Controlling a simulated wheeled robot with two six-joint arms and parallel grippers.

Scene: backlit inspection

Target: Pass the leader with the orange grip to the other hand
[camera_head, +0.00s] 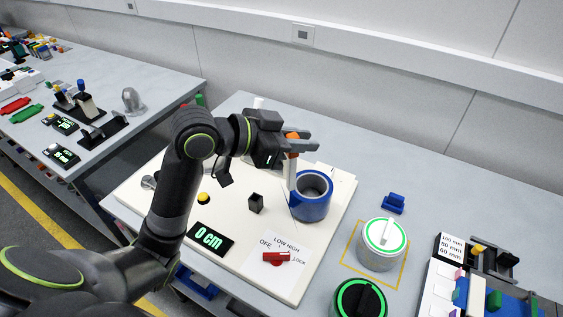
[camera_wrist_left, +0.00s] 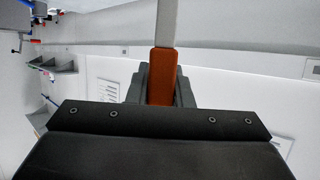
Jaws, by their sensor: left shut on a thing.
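The leader has an orange grip (camera_head: 292,151) and a pale shaft (camera_head: 291,178). My left gripper (camera_head: 293,142) is shut on the orange grip and holds it above the white board, with the shaft pointing down beside the blue pot. In the left wrist view the orange grip (camera_wrist_left: 161,76) sits between the dark fingers, and the pale shaft (camera_wrist_left: 167,24) runs out beyond it. The fingers hide part of the grip. My right gripper is not in view.
The blue pot (camera_head: 312,211) with a grey inside stands on the white board (camera_head: 228,270), near a black block (camera_head: 256,203), a red switch (camera_head: 277,258) and a "0 cm" display (camera_head: 211,238). A white dial (camera_head: 381,258) stands to the right. The table's back right is clear.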

